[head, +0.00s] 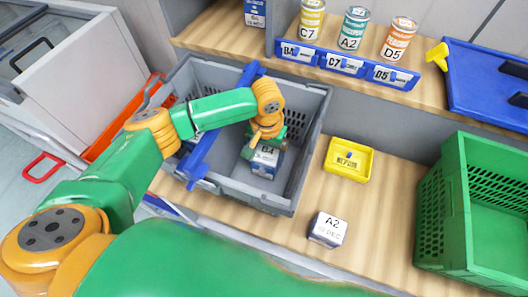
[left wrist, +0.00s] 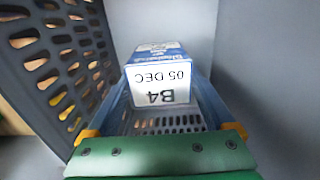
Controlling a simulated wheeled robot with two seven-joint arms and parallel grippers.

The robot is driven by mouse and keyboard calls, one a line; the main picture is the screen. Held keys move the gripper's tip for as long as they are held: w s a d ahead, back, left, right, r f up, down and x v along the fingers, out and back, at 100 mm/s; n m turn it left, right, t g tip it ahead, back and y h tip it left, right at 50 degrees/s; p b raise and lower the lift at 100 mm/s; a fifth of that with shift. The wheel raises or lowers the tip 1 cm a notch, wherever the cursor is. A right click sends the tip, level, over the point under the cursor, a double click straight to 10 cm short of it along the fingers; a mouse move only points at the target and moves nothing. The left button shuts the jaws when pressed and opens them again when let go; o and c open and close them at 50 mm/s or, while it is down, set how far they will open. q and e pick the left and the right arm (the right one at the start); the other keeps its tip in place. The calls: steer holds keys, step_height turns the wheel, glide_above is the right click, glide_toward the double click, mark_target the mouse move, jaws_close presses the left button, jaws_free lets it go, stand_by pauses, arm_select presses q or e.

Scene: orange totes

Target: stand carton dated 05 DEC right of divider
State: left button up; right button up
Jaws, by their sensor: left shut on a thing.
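The carton marked B4, 05 DEC (head: 265,160) is in the grey tote (head: 307,150), on the right side of the blue divider (head: 207,150). It is white and blue, its label facing up, and looks upright. My left gripper (head: 268,143) reaches down into the tote and is shut on it. In the left wrist view, the carton (left wrist: 160,82) sits between the blue fingers, its label readable upside down. I cannot tell whether its base touches the tote floor. My right gripper is not in view.
A carton marked A2 (head: 328,230) stands on the wooden bench in front. A yellow tray (head: 348,160) lies right of the tote, and a green crate (head: 460,210) farther right. Cans marked C7, A2 and D5 (head: 397,40) stand on the shelf behind.

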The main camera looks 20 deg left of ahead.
arm_select(q)
steer(key=shift+f, duration=0.2)
steer(key=o, duration=1.4)
step_height(320, 180, up, 12)
steer(key=shift+r, duration=0.15)
